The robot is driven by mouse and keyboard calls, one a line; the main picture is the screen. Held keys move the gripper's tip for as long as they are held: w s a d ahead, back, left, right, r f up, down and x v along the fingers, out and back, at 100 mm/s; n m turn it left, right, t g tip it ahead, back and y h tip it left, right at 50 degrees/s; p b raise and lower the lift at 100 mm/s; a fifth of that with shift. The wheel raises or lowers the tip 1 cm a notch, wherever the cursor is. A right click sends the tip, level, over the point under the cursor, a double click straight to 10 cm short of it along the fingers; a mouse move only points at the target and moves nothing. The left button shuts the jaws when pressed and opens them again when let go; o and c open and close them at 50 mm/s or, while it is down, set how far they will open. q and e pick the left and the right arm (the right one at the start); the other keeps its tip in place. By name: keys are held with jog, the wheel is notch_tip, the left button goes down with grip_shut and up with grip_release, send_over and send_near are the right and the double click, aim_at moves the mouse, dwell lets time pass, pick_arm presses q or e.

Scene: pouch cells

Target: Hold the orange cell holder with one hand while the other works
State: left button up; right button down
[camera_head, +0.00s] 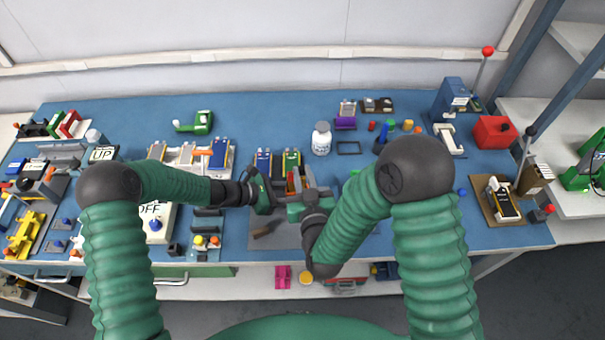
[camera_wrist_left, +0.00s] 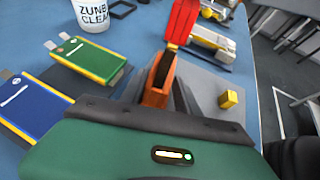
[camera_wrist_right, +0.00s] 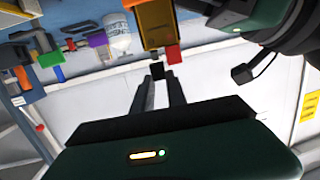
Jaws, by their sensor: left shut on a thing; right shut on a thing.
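The orange cell holder (camera_wrist_left: 157,85) stands between the fingers of my left gripper (camera_wrist_left: 165,85), which is shut on it. In the right wrist view the holder (camera_wrist_right: 154,22) shows beyond my right gripper (camera_wrist_right: 158,82), with a red piece (camera_wrist_right: 173,54) at its edge. My right gripper is shut, with a small dark piece (camera_wrist_right: 157,70) at its fingertips, close to the holder; whether they touch is unclear. The red piece also shows above the holder in the left wrist view (camera_wrist_left: 182,22). In the head view both grippers meet at the table's front middle, partly hiding the holder.
A blue cell (camera_wrist_left: 35,105) and a green cell (camera_wrist_left: 92,60) lie beside my left gripper. A white bottle (camera_head: 321,139) stands behind. Fixtures crowd the table's left; the blue top (camera_head: 270,115) behind the cells is mostly clear.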

jog(key=shift+f, duration=0.35)
jog(key=c, duration=1.3)
grip_release()
jog(key=shift+f, duration=0.1)
jog(key=shift+o, duration=0.2)
notch_tip(320, 180, up, 10)
